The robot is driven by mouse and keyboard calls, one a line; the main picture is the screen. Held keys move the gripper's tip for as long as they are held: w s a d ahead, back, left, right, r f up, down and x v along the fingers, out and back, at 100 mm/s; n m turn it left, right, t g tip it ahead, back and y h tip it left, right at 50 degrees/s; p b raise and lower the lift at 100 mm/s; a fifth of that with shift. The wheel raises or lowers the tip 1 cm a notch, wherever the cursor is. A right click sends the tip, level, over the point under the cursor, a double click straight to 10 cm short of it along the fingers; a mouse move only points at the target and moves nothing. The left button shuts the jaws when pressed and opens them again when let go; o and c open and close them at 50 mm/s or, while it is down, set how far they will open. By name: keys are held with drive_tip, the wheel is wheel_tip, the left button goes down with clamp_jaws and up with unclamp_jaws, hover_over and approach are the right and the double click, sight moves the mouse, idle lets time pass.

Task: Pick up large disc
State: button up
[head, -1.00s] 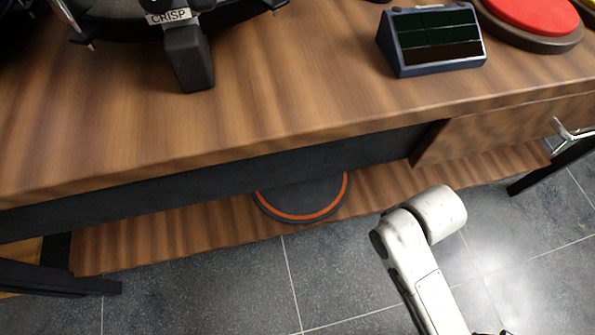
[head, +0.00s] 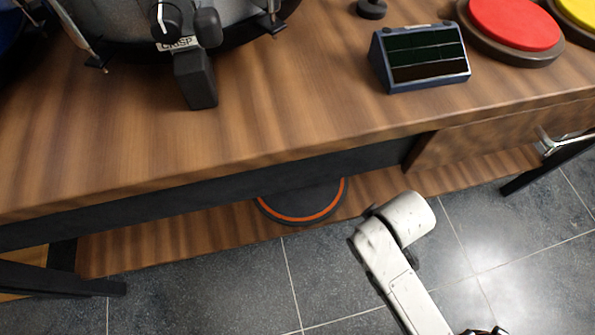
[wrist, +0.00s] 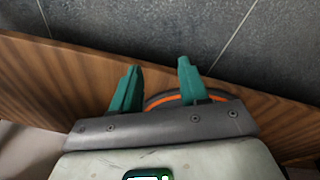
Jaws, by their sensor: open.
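A large dark disc with an orange ring (head: 300,203) lies on the low wooden shelf under the table in the head view. The table edge hides its back part. In the wrist view, part of the disc's orange rim (wrist: 167,99) shows between and behind the teal fingers, and the rest is hidden by my gripper's body. My gripper (wrist: 158,66) is open, with nothing between its fingertips. The fingers point across the shelf edge toward the floor in the picture. I cannot tell the gap between them and the disc.
The wooden tabletop (head: 130,140) overhangs the low shelf (head: 150,247). On top are a blue-framed panel device (head: 420,55), a red round pad (head: 515,22), a yellow one (head: 580,10) and a drum (head: 110,25). A dark table leg (head: 60,278) stands at left. Tiled floor is clear in front.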

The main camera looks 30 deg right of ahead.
drive_tip(key=w+a+r+n+t+p, duration=0.1)
drive_tip(key=w+a+n+t+p, duration=0.4)
drive_tip(key=w+a+n+p, duration=0.5)
drive_tip(key=w+n+b, duration=0.1)
drive_tip(key=w, duration=0.2)
drive_tip(key=w+d+n+b, duration=0.1)
drive_tip(key=w, duration=0.2)
drive_tip(key=w+d+n+b, duration=0.1)
drive_tip(key=w, duration=0.2)
drive_tip(key=shift+w+d+h, duration=0.15)
drive_tip(key=shift+d+h, duration=0.05)
drive_tip(key=shift+h, duration=0.1)
drive_tip(key=b+x, duration=0.3)
drive_tip(key=x, duration=0.2)
drive_tip(key=shift+w+d+b, duration=0.1)
drive_tip(key=shift+w+b, duration=0.1)
drive_tip(key=shift+b, duration=0.15)
drive_tip(key=shift+c, duration=0.4)
clamp_jaws()
drive_tip(key=shift+r, duration=0.1)
